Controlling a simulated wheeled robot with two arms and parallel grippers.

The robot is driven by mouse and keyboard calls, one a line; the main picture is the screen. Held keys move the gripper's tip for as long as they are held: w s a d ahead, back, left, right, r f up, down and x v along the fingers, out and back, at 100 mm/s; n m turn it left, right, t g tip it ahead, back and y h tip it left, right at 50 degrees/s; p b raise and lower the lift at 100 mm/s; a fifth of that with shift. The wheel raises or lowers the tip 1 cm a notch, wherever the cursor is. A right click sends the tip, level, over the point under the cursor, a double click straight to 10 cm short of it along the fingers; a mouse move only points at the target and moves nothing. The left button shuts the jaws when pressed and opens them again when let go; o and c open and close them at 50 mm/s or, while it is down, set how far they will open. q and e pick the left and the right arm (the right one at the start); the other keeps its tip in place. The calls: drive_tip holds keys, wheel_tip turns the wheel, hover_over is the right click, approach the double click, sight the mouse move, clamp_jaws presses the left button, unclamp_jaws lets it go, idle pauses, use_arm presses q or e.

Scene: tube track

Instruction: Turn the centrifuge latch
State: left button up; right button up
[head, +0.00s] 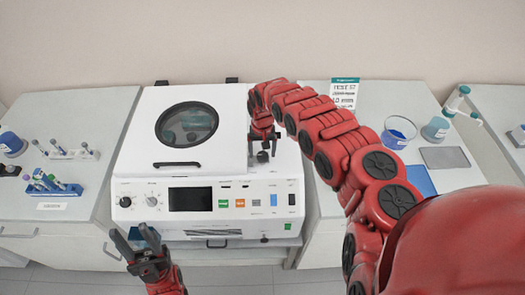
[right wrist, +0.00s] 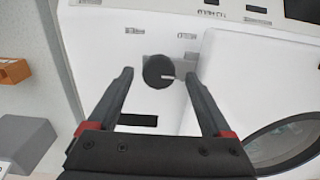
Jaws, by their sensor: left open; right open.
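The white centrifuge (head: 228,150) stands on the middle bench, its lid with the round dark window (head: 187,124) closed. The latch, a round black knob (right wrist: 158,72) with a pale mark, is on its top beside the lid; it also shows in the head view (head: 263,157). My right gripper (head: 262,150) is open over the latch. In the right wrist view its fingers (right wrist: 160,76) stand on either side of the knob, with a gap on each side. My left gripper (head: 131,232) is open and empty, low in front of the centrifuge's left front corner.
The front panel has a dark screen (head: 190,199), knobs and coloured buttons. A tube rack (head: 50,184) stands on the left bench. My right arm crosses above the right bench.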

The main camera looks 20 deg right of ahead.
drive_tip(key=shift+s+f, duration=0.1)
drive_tip(key=shift+f, duration=0.25)
clamp_jaws()
idle(0.3)
